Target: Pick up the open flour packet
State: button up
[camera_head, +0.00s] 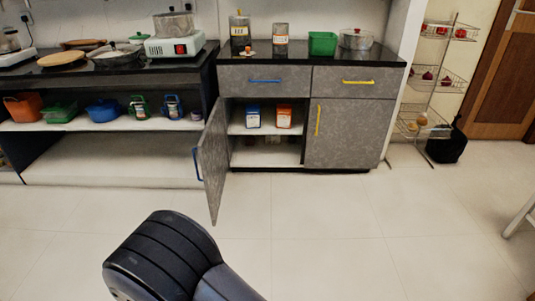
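Two small packets stand side by side on the middle shelf of the grey cabinet (355,135). One is a blue and white packet (253,118) on the left, the other an orange and white packet (284,118) on the right. Their labels and tops are too small to tell which is flour or which is open. The cabinet's left door (214,155) with a blue handle is swung out wide, so the shelf shows. My gripper is not in view; only a dark part of my arm shows at the bottom.
The cabinet's right door is shut. Jars, a green box (322,43) and a pot (356,39) stand on top. Left is a shelf unit with a stove (174,46); right is a wire rack (436,78). The tiled floor before the cabinet is clear except for the door.

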aim_at(283, 112)
jog(key=i+l+z, duration=0.15)
jog(key=i, duration=0.65)
jog(key=i+z, duration=0.1)
jog(key=i, duration=0.7)
jog(key=i+z, duration=0.15)
jog(key=i, duration=0.65)
jog(key=i+j+z, duration=0.15)
jog(key=i, duration=0.65)
